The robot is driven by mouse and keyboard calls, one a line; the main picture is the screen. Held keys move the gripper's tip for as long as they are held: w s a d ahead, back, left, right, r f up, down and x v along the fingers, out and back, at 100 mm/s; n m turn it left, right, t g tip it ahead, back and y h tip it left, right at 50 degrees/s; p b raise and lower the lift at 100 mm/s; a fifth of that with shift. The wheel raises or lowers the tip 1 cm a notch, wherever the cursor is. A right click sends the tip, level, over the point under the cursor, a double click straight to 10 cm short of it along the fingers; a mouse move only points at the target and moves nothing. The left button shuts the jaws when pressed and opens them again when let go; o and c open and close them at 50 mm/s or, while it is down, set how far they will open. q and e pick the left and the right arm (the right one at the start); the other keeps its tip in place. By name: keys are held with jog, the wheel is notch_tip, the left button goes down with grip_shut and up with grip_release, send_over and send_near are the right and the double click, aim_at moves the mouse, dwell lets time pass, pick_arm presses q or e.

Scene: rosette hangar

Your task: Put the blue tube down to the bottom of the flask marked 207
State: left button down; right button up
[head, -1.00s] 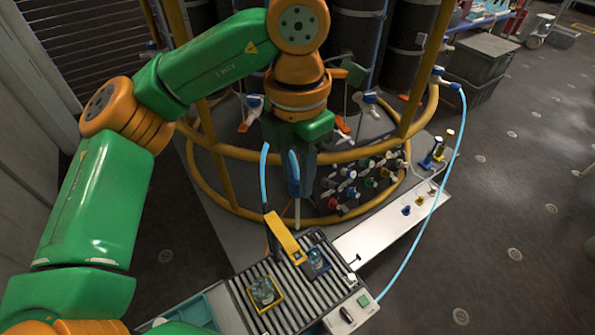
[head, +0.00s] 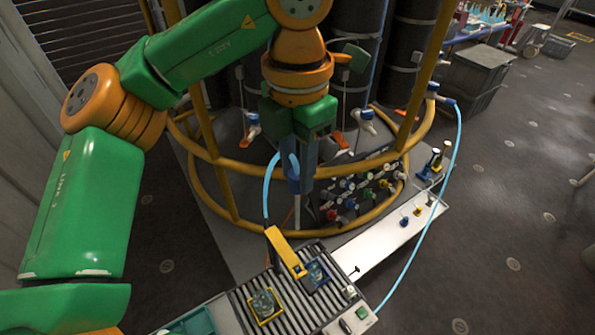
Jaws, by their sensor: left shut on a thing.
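My left gripper (head: 303,171) comes down from above, shut on the blue tube (head: 267,192) at its dark blue grip. Two small glass flasks stand on the roller conveyor below: one (head: 263,303) in a yellow frame, one (head: 316,272) in a blue frame. Their markings are too small to read, so I cannot tell which is 207. The tube's pale end is above and apart from both. My right gripper is out of view.
A yellow ring rail (head: 350,153) surrounds dark cylinders. Another light blue hose (head: 439,204) hangs at right. A rack of coloured valves (head: 362,186) stands behind. Open floor lies at right.

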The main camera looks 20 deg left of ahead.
pick_arm(q)
jog(key=w+f+n+b, duration=0.1)
jog(key=w+f+b, duration=0.2)
jog(key=f, duration=0.8)
jog(key=w+d+f+n+b, duration=0.1)
jog(key=w+f+n+b, duration=0.1)
jog(key=f+b, duration=0.5)
jog(key=w+d+f+n+b, duration=0.1)
jog(key=w+f+b, duration=0.4)
jog(key=f, duration=1.1)
jog(key=shift+d+f+n, duration=0.2)
jog(key=shift+f+n, duration=0.1)
jog(key=shift+f, duration=0.05)
jog(key=shift+s, duration=0.1)
jog(key=shift+f+b, duration=0.3)
jog(key=shift+b, duration=0.15)
jog(key=shift+f, duration=0.1)
